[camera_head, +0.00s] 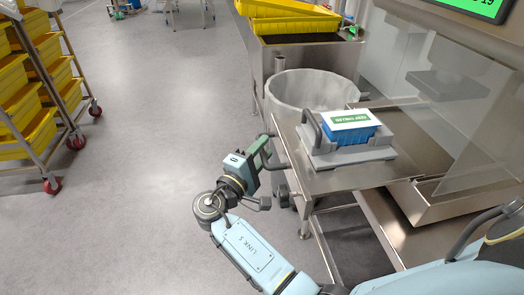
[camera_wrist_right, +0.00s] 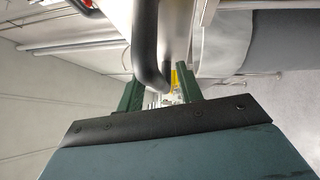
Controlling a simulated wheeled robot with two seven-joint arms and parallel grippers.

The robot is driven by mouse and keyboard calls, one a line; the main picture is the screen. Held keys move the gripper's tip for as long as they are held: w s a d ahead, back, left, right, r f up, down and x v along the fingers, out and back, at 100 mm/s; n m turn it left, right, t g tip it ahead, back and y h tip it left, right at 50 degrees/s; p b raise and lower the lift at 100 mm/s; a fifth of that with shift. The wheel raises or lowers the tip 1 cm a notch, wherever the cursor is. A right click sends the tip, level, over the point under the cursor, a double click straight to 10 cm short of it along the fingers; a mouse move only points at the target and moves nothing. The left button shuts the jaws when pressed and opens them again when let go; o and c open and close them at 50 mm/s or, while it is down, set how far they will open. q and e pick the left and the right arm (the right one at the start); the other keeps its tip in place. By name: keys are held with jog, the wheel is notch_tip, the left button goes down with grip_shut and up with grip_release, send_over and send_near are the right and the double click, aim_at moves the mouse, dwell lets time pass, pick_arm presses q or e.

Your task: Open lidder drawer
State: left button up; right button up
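My right gripper (camera_head: 268,158) is at the left front edge of the steel surface (camera_head: 340,182), which I take for the lidder drawer. A dark curved handle (camera_wrist_right: 145,50) reaches down between the two green fingers (camera_wrist_right: 160,92) in the wrist view. Gaps show between the handle and the fingers, so the gripper is open around it. In the head view the handle (camera_head: 280,163) is partly hidden by the gripper. A blue box (camera_head: 342,135) with a white and green label sits in a grey holder (camera_head: 378,153) on the steel surface. My left gripper is not in view.
A grey lined bin (camera_head: 307,92) stands behind the steel surface. Clear panels (camera_head: 480,150) stand to the right, with a steel trough (camera_head: 440,207) below. A cart with yellow trays (camera_head: 40,131) is at far left. Floor (camera_head: 130,200) left of the gripper is free.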

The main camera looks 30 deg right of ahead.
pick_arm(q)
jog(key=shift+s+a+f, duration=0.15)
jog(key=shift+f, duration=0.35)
pick_arm(e)
jog(key=v, duration=1.3)
jog(key=shift+a, duration=0.2)
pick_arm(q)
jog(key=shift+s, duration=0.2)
